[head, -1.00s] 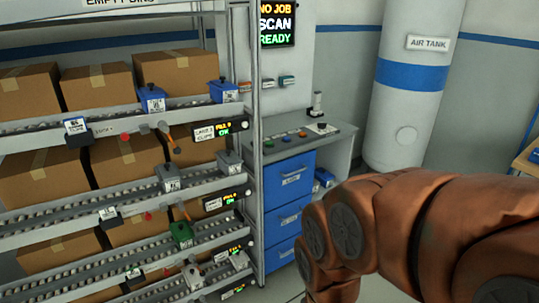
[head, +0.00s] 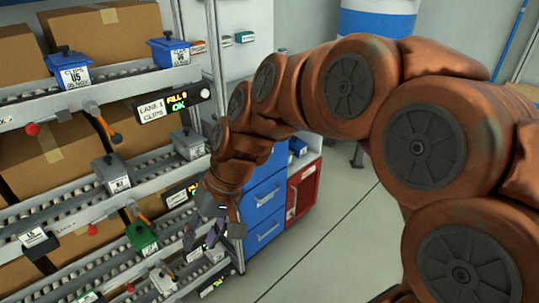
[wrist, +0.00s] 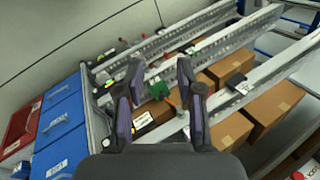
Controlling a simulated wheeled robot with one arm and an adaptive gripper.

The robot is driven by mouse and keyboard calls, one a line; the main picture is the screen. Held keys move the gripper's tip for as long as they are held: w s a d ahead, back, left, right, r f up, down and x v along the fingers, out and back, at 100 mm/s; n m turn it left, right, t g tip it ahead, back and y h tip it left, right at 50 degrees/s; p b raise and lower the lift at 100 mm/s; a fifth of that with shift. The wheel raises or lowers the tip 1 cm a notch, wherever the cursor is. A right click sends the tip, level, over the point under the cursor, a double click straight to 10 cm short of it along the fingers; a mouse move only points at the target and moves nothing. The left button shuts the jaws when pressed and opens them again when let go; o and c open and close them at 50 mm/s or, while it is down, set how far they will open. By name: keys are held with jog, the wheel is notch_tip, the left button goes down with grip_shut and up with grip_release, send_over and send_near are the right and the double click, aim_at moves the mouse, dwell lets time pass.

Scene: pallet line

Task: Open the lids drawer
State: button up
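The blue drawer cabinet stands beside the rack, partly hidden by my arm in the head view, where a middle drawer (head: 264,199) and a lower drawer (head: 265,230) show shut. In the wrist view the stacked blue drawers (wrist: 60,121) are at the left, all shut. Their labels are too small to read, so I cannot tell which is the lids drawer. My gripper (head: 207,236) is in front of the rack's end post, left of the drawers. In the wrist view my gripper (wrist: 160,75) is open and empty, its fingers pointing toward the rack, apart from the drawers.
The roller rack (head: 90,205) with cardboard boxes and small blue, grey and green bins fills the left. A red cabinet (head: 302,190) stands right of the blue drawers. The air tank (head: 376,22) is behind. The floor (head: 325,235) at right is clear.

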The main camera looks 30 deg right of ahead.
jog(key=w+d+f+m+t+y+b, duration=0.1)
jog(key=w+t+y+b, duration=0.15)
jog(key=w, duration=0.55)
jog(key=w+d+f+m+t+y+b, duration=0.15)
jog(key=w+b, duration=0.25)
jog(key=w, duration=0.4)
jog(key=w+d+f+m+t+b, duration=0.3)
jog(key=w+d+m+t+b, duration=0.15)
jog(key=w+d, duration=0.55)
jog(key=w+d+f+m+t+h+b, duration=0.2)
jog(key=w+d+f+m+b, duration=0.15)
jog(key=d, duration=0.75)
jog(key=w+d+f+m+t+h+b, duration=0.25)
jog(key=d+f, duration=0.25)
jog(key=d, duration=0.5)
jog(key=w+d+f+m+t+h+b, duration=0.15)
jog(key=w+d+f, duration=0.25)
jog(key=d, duration=0.7)
jog(key=shift+a+r+b+x, duration=0.1)
jog(key=shift+r+b+x, duration=0.1)
jog(key=shift+x, duration=1.15)
jog(key=shift+a+r+b+x, duration=0.1)
jog(key=shift+b+x, duration=0.15)
jog(key=shift+x, duration=1.05)
jog(key=shift+a+r+b+x, duration=0.1)
jog(key=shift+b+x, duration=0.1)
jog(key=shift+x, duration=1.15)
grip_shut()
